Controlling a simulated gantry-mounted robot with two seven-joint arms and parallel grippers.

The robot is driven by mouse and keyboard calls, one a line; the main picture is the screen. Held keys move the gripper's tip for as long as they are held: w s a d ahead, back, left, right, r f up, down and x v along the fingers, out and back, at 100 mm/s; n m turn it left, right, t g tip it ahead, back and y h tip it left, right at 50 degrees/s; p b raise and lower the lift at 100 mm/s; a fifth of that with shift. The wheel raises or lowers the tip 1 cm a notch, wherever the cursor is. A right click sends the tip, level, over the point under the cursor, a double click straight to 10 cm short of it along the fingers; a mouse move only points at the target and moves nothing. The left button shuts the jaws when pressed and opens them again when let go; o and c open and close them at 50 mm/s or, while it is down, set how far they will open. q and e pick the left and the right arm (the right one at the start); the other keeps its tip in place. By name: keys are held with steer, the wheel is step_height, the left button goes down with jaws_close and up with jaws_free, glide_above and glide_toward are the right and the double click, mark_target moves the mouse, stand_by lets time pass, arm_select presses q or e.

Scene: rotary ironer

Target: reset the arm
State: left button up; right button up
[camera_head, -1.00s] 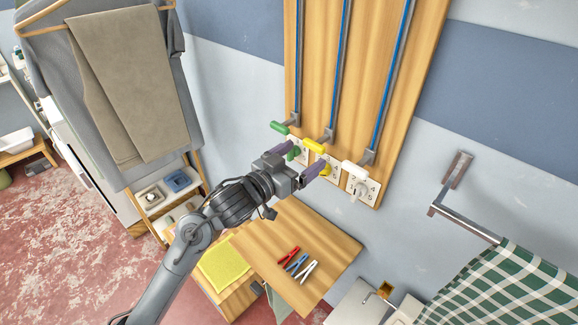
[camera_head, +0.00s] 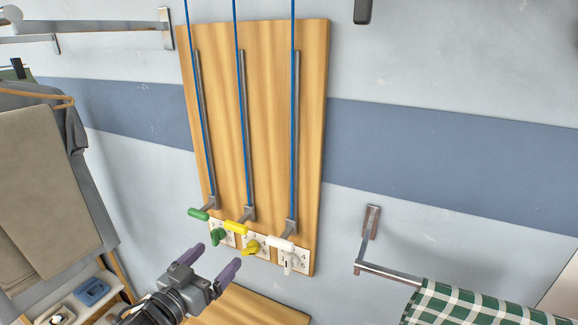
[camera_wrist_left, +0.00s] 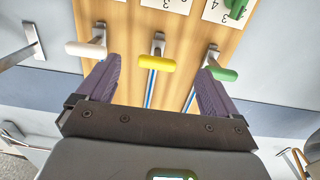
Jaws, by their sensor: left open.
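My left gripper (camera_head: 209,269) is open and empty, with purple fingers apart, below and left of a wooden wall board (camera_head: 262,110). The board carries a green lever handle (camera_head: 197,214), a yellow one (camera_head: 237,227) and a white one (camera_head: 280,243) on vertical rails. In the left wrist view, the yellow handle (camera_wrist_left: 155,63) appears between the fingers (camera_wrist_left: 156,82), with the white handle (camera_wrist_left: 86,49) and green handle (camera_wrist_left: 222,74) to either side. My right gripper is not in view.
A wooden table top (camera_head: 250,308) lies below the board. Hanging clothes (camera_head: 45,190) and a shelf (camera_head: 85,300) stand at the left. A wall bar (camera_head: 390,272) with a green checked cloth (camera_head: 480,305) is at the right. The wall between is bare.

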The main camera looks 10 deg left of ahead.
arm_select(q)
steer(key=s+d+f+n+g, duration=0.1)
steer(key=s+f, duration=0.1)
steer(key=f, duration=0.4)
steer(key=s+d+f+g, duration=0.1)
steer(key=s+d+f, duration=0.15)
steer(key=f, duration=0.45)
steer(key=s+f+n+g+y, duration=0.35)
steer(key=s+f+g, duration=0.25)
steer(key=s+f, duration=1.05)
steer(key=s+a+m+g+y, duration=0.25)
steer(key=s+g, duration=0.25)
steer(key=s, duration=0.5)
step_height(320, 180, up, 18)
steer(key=h+p, duration=0.1)
steer(key=p, duration=1.7)
steer(key=shift+r+m+p, duration=0.2)
steer(key=shift+m+p, duration=0.1)
steer(key=shift+m, duration=0.1)
steer(key=shift+s, duration=0.1)
